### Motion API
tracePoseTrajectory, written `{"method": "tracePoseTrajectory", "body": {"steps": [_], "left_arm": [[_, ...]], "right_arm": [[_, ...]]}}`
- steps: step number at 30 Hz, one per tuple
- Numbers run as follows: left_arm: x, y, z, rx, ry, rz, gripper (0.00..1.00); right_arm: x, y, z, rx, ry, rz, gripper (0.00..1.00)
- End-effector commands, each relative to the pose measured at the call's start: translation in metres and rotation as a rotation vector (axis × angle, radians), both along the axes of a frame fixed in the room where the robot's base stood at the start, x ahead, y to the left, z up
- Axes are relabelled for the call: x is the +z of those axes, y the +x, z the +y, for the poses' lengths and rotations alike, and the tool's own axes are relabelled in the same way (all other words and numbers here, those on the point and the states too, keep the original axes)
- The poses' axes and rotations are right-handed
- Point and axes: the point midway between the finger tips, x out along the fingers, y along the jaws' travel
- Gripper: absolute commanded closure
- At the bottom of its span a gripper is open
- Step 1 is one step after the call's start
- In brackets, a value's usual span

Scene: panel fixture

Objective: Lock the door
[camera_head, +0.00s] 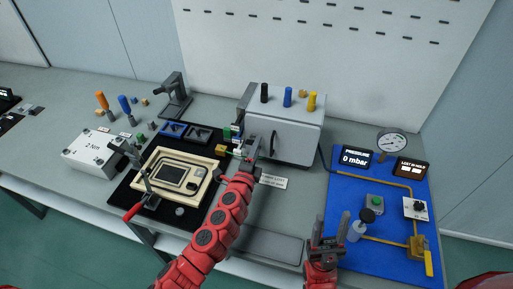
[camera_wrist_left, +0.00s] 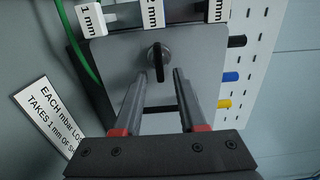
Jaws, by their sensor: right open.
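A pale grey box (camera_head: 285,118) stands at the back of the bench, with a dark bar handle (camera_head: 274,147) on its front. In the left wrist view a dark turn knob (camera_wrist_left: 158,62) sits on a flat grey panel (camera_wrist_left: 120,62). My left gripper (camera_head: 250,150) is at the left front of the box and hides part of it. In its wrist view the two fingers (camera_wrist_left: 162,76) are apart, with the knob in line with the gap and space visible on both sides.
A blue panel (camera_head: 340,215) with a gauge (camera_head: 392,142), displays and a yellow valve lever (camera_head: 429,262) lies at the right. A beige fixture (camera_head: 150,172) on a black mat lies at the left. Coloured pegs (camera_head: 288,97) stand on the box. White tags (camera_wrist_left: 90,18) border the panel.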

Motion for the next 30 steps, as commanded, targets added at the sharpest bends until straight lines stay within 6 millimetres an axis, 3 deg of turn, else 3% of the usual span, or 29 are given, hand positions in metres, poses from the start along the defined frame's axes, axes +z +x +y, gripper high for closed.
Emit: {"method": "tracePoseTrajectory", "body": {"steps": [8, 14, 30], "left_arm": [[0.000, 0.000, 0.000, 0.000, 0.000, 0.000, 0.59], [-0.002, -0.017, 0.006, -0.002, 0.003, 0.001, 0.59], [-0.003, -0.133, 0.043, -0.002, 0.001, 0.002, 0.59]], "right_arm": [[0.000, 0.000, 0.000, 0.000, 0.000, 0.000, 0.50], [0.001, 0.000, 0.000, 0.000, 0.000, 0.000, 0.50], [-0.013, 0.000, 0.000, 0.000, 0.000, 0.000, 0.50]]}}
